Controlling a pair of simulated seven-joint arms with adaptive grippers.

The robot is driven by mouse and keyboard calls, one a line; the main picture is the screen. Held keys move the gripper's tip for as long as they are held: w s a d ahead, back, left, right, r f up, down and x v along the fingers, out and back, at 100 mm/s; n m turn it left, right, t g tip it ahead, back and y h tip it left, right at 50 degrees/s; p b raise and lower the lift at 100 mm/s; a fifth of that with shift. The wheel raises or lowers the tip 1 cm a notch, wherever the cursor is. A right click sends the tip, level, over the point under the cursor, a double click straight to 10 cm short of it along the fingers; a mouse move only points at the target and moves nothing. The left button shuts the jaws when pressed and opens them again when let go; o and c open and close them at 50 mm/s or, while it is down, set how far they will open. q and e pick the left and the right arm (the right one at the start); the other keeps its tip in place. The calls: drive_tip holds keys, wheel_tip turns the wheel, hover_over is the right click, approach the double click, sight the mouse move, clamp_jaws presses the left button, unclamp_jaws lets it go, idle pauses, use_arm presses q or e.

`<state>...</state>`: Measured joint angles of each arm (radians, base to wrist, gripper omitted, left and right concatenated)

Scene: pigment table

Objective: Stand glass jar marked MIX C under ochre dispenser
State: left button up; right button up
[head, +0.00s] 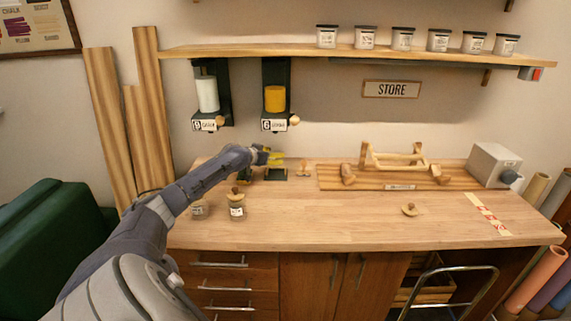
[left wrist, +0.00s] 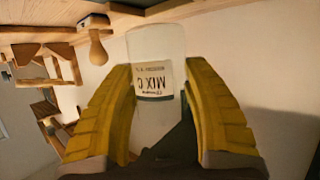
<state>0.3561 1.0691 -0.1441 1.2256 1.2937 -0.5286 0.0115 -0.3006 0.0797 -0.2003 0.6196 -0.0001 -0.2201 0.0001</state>
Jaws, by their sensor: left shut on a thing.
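The glass jar marked MIX C (left wrist: 155,80) is between the yellow fingers of my left gripper (left wrist: 160,115), which is shut on it. Its label appears upside down in the left wrist view. In the head view my left gripper (head: 274,157) is at the back of the table, below the ochre dispenser (head: 275,98) and by a dark stand (head: 276,174). The jar is hard to make out there, and I cannot tell whether it touches the stand. My right gripper is not in view.
A chalk dispenser (head: 207,95) hangs left of the ochre one. A wooden rack (head: 392,160) is at the back. The table's middle (head: 330,215) is clear.

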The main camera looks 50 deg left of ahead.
use_arm(q)
drive_tip(key=shift+w+d, duration=0.2)
drive_tip(key=shift+w, duration=0.25)
drive_tip(key=shift+f, duration=1.7)
drive_tip(key=o, duration=1.3)
drive_tip(key=shift+f, duration=0.15)
drive_tip(key=shift+v, duration=6)
